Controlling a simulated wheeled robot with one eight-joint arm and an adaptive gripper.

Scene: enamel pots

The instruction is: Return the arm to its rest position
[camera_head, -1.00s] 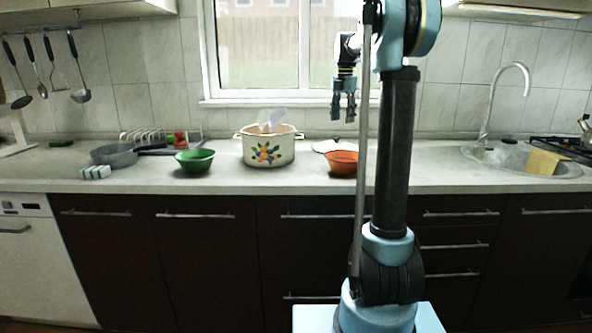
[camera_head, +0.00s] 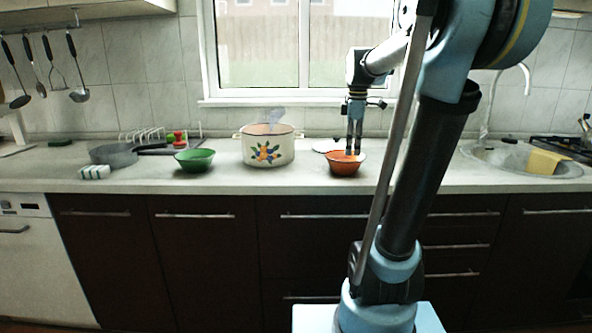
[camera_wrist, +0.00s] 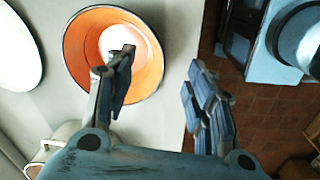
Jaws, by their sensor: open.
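My gripper (camera_head: 354,150) is open, pointing down at the orange bowl (camera_head: 345,168) on the counter. In the wrist view my gripper (camera_wrist: 160,72) has its fingers spread; one finger overlaps the orange bowl (camera_wrist: 82,60), the other shows over the counter edge and floor. I cannot tell whether the fingers touch the bowl. A white object (camera_wrist: 115,37) shows inside the bowl, partly hidden by the finger. My arm is reached forward and bent over the counter.
A white enamel pot (camera_head: 267,152) with a fruit pattern stands left of the orange bowl, with something pale and wispy above it. A green bowl (camera_head: 194,160) and grey pan (camera_head: 113,156) stand further left. A white lid (camera_head: 325,145) lies behind the orange bowl. The sink (camera_head: 520,160) is right.

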